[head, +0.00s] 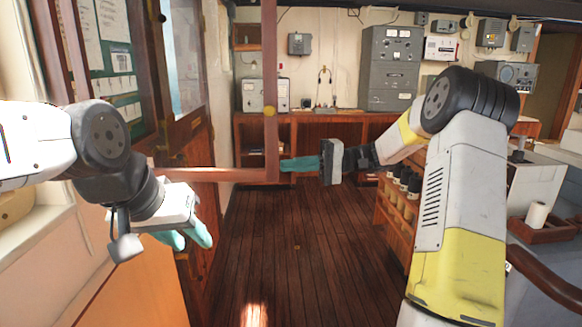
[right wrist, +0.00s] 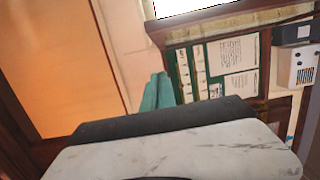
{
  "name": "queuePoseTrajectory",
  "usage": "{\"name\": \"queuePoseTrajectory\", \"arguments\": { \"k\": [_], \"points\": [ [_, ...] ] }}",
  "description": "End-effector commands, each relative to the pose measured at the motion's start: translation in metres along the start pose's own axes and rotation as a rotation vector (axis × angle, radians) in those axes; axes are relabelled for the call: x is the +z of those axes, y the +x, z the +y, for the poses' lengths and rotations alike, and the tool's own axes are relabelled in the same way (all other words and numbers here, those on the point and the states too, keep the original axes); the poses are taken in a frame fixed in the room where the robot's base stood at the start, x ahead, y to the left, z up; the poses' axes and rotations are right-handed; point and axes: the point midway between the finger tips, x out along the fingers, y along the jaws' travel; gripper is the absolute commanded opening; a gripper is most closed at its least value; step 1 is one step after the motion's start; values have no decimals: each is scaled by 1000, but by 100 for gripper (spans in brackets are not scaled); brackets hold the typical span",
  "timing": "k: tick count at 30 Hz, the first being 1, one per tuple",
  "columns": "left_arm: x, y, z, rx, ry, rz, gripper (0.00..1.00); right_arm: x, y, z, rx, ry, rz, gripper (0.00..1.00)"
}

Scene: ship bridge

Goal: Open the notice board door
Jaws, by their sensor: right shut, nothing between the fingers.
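The notice board (head: 108,62), green with white papers, hangs on the left wall in the head view. Its papers also show in the right wrist view (right wrist: 232,55). Its wooden-framed door (head: 271,60) stands swung out from the wall, with a small brass knob (head: 270,111) on its upright. My right gripper (head: 284,164) is shut and empty, its teal fingertips at the door's lower outer corner; I cannot tell whether they touch. The closed fingers also show in the right wrist view (right wrist: 157,92). My left gripper (head: 194,240) is low on the left, below the door, its fingers apart and empty.
A wooden door (head: 198,160) stands beyond the board on the left. A bottle rack (head: 400,205) and a counter with a white roll (head: 537,215) are on the right. Grey cabinets (head: 390,68) line the back. The plank floor (head: 290,260) between is clear.

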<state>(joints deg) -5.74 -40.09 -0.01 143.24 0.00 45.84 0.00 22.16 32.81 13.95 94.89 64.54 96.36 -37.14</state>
Motion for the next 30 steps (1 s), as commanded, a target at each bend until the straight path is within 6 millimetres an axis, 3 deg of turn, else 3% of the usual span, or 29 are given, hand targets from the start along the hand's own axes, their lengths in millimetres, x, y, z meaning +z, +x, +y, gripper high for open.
{"name": "queuePoseTrajectory", "arguments": {
  "k": [8, 16, 30],
  "points": [
    [0, 0, 0, 0, 0, 0, 36, 1, 61, 0, 1, 1, -4, 0],
    [0, 0, 0, 0, 0, 0, 36, 34, 68, 0, 2, 2, 0, 0],
    [0, 0, 0, 0, 0, 0, 36, 39, 69, 0, 1, 2, 0, 0]
  ]
}}
